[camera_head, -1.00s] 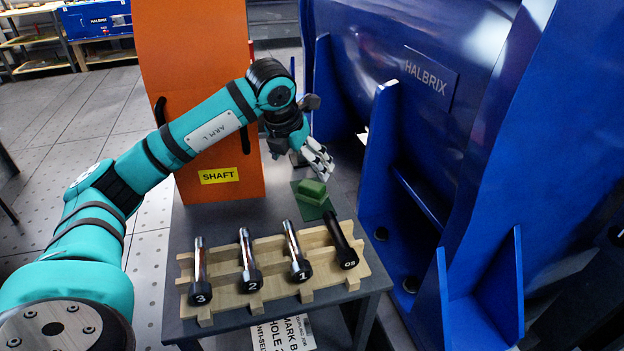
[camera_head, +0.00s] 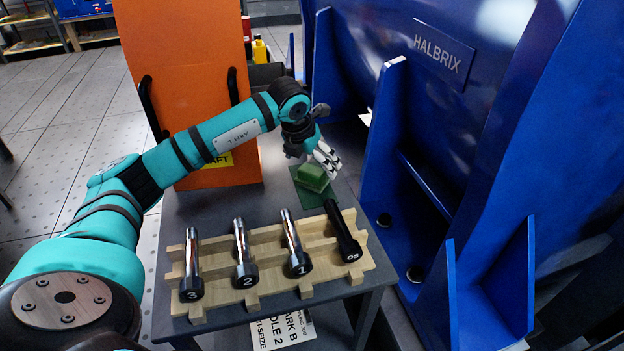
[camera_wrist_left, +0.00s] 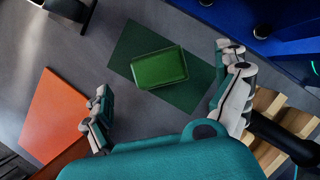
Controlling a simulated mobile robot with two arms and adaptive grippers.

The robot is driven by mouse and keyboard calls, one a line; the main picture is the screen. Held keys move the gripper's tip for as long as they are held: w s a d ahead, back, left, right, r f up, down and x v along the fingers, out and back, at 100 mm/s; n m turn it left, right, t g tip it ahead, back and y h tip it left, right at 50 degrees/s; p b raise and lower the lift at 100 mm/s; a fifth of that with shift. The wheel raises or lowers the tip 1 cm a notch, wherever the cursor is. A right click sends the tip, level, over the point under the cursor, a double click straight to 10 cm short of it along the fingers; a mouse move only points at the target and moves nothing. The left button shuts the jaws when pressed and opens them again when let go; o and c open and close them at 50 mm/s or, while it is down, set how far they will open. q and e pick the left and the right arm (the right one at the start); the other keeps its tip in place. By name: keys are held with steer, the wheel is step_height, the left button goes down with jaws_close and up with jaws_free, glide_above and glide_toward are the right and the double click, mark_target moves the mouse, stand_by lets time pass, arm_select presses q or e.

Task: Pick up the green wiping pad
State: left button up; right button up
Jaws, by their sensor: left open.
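The green wiping pad (camera_head: 312,176) is a small block lying on a flat dark green mat (camera_head: 310,198) at the far right end of the grey table. In the left wrist view the pad (camera_wrist_left: 160,68) lies on the mat (camera_wrist_left: 137,36), ahead of and between the two fingers. My left gripper (camera_head: 327,158) is just above and beside the pad in the head view, partly in front of it. In the left wrist view the left gripper (camera_wrist_left: 165,95) is open and empty, its fingers wide apart on either side. My right gripper is not in view.
A wooden rack (camera_head: 270,272) holds three silver bolts and one black bolt in front of the mat. An orange panel (camera_head: 190,60) stands behind the table (camera_head: 185,215). A large blue machine frame (camera_head: 380,150) rises close on the right.

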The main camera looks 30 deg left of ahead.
mark_target(311, 170)
arm_select(q)
steer(key=x, duration=0.1)
steer(key=b+x, duration=0.1)
steer(key=x, duration=0.3)
steer(key=shift+s+a+f, duration=0.15)
steer(key=shift+s+f, duration=0.15)
steer(key=shift+f, duration=0.1)
steer(key=c, duration=1.3)
steer(key=shift+o, duration=0.2)
step_height(311, 170, up, 10)
steer(key=shift+r+p, duration=0.15)
steer(key=shift+p, duration=0.7)
